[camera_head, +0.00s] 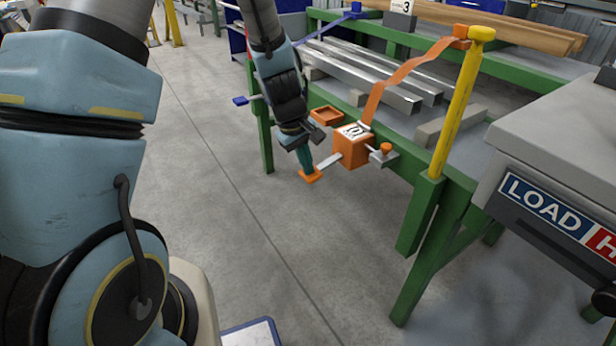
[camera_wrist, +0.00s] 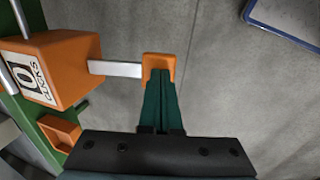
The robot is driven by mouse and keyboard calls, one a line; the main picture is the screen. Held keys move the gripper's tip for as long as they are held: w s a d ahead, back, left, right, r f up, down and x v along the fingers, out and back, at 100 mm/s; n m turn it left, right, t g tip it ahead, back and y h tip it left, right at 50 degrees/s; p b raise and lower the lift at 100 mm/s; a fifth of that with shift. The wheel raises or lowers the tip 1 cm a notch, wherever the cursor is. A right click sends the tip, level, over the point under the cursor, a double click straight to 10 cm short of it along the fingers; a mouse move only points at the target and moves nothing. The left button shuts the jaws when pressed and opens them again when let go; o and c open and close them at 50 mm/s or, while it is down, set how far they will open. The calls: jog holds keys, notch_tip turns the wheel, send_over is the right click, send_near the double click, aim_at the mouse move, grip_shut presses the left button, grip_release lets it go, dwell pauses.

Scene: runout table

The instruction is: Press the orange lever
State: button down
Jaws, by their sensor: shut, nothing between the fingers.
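The orange lever pad (camera_head: 311,176) sits at the end of a flat metal arm that sticks out from an orange box (camera_head: 353,148) on the green table's side. The box carries a white label with a "0" and "CLICKS", readable in the wrist view. My gripper (camera_head: 307,166) is shut, pointing down, with its tips at the lever pad. In the wrist view the fingertips (camera_wrist: 160,76) overlap the orange lever pad (camera_wrist: 159,61). I cannot tell whether they touch it or are just above it.
An open orange tray (camera_head: 326,115) is fixed beside the box. An orange knob (camera_head: 385,148) stands on its other side. The green table (camera_head: 425,205) carries metal bars (camera_head: 385,92). A yellow post (camera_head: 460,105) and a grey "LOAD" cabinet (camera_head: 560,150) stand right.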

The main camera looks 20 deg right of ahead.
aim_at(308, 178)
jog(key=f+h+b, duration=0.1)
jog(key=b, duration=0.1)
jog(key=shift+f+b, duration=0.2)
jog(key=shift+b, duration=0.2)
jog(key=shift+a+f+b, duration=0.1)
jog(key=shift+b, duration=0.2)
jog(key=shift+f, duration=0.1)
jog(key=shift+f+b, duration=0.3)
jog(key=shift+b, duration=0.6)
jog(key=shift+d+f+b, duration=0.2)
jog(key=shift+f+b, duration=0.25)
jog(key=shift+f, duration=0.4)
